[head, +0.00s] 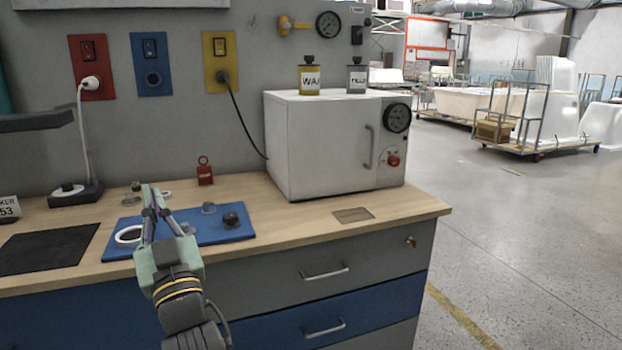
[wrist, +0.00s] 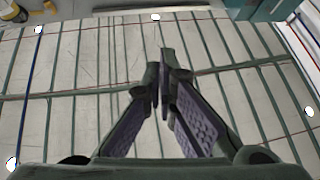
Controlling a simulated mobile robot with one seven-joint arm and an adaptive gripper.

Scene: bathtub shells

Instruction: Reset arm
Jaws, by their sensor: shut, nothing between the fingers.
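My gripper (head: 149,191) is in the head view at the lower left, raised in front of the workbench, with its fingers pointing up. In the wrist view my gripper (wrist: 163,62) shows its two fingers meeting at the tips, with nothing between them. It is shut and empty. In the head view it overlaps a blue mat (head: 205,237) on the bench and hides part of it. I cannot tell the exact gap to the mat.
A wooden bench top (head: 290,222) holds a white oven-like box (head: 322,150), with a yellow can (head: 309,78) and a grey can (head: 357,78) on top. A black knob (head: 231,219) and a white ring (head: 129,234) lie on the mat. Open floor (head: 520,230) is at right.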

